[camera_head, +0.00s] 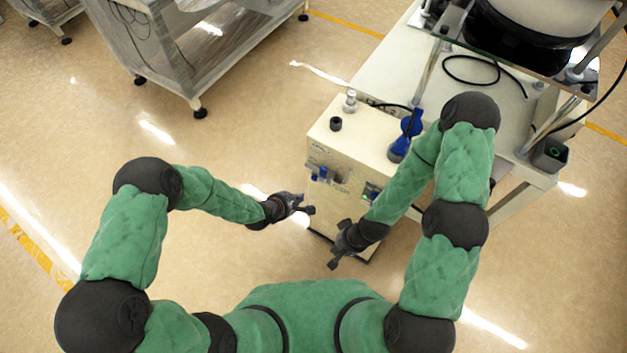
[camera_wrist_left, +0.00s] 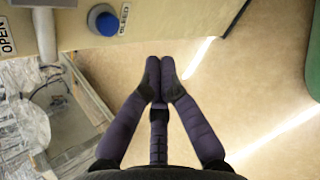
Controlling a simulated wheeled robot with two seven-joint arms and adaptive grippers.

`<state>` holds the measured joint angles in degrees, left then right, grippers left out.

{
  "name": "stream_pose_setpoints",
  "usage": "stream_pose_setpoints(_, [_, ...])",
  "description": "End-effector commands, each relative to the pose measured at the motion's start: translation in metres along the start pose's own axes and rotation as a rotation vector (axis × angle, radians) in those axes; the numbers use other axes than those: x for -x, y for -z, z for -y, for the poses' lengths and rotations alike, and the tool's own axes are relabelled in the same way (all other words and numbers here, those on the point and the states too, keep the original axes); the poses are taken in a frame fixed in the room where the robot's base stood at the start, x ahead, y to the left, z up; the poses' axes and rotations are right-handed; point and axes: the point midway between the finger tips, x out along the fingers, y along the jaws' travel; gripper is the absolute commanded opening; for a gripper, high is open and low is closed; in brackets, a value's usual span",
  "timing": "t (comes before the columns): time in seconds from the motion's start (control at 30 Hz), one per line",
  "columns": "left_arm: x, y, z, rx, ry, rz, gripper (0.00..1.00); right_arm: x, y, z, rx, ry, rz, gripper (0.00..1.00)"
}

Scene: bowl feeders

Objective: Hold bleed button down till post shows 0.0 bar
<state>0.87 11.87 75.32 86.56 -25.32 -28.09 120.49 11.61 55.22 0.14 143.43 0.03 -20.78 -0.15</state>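The blue round bleed button (camera_wrist_left: 106,23) sits in a grey ring on the beige panel (camera_wrist_left: 160,32), at the top of the left wrist view, beside a BLEED label. My left gripper (camera_wrist_left: 159,72) has its dark fingertips together with nothing between them. The tips are below the button and apart from it in that picture. In the head view my left gripper (camera_head: 304,208) is at the left of the beige cabinet (camera_head: 340,141). My right gripper (camera_head: 336,257) is low in front of the cabinet; its finger opening is unclear. A small green-lit display (camera_head: 371,191) is partly hidden by my right arm; its reading is illegible.
Blue fittings (camera_head: 322,172) are on the cabinet front. A blue part (camera_head: 400,147) stands on its top. A wheeled metal cart (camera_head: 190,50) is at the upper left. The floor between is clear.

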Motion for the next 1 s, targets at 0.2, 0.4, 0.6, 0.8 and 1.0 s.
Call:
stream_pose_setpoints(0.2, [-0.021, -0.014, -0.013, -0.001, 0.000, 0.001, 0.00, -0.011, 0.000, -0.004, 0.000, 0.000, 0.000, 0.00])
stream_pose_setpoints(0.4, [-0.031, -0.022, -0.021, 0.000, 0.001, 0.001, 0.00, -0.014, 0.001, -0.005, 0.000, 0.000, 0.000, 0.00])
stream_pose_setpoints(0.6, [-0.035, -0.025, -0.025, 0.002, 0.000, 0.000, 0.00, -0.015, 0.001, -0.005, 0.000, 0.000, 0.000, 0.00])
stream_pose_setpoints(0.8, [-0.035, -0.025, -0.025, 0.002, 0.000, 0.000, 0.00, -0.015, 0.001, -0.005, 0.000, 0.000, 0.000, 0.00])
stream_pose_setpoints(1.0, [-0.035, -0.025, -0.025, 0.002, 0.000, 0.000, 0.00, -0.015, 0.001, -0.005, 0.000, 0.000, 0.000, 0.00])
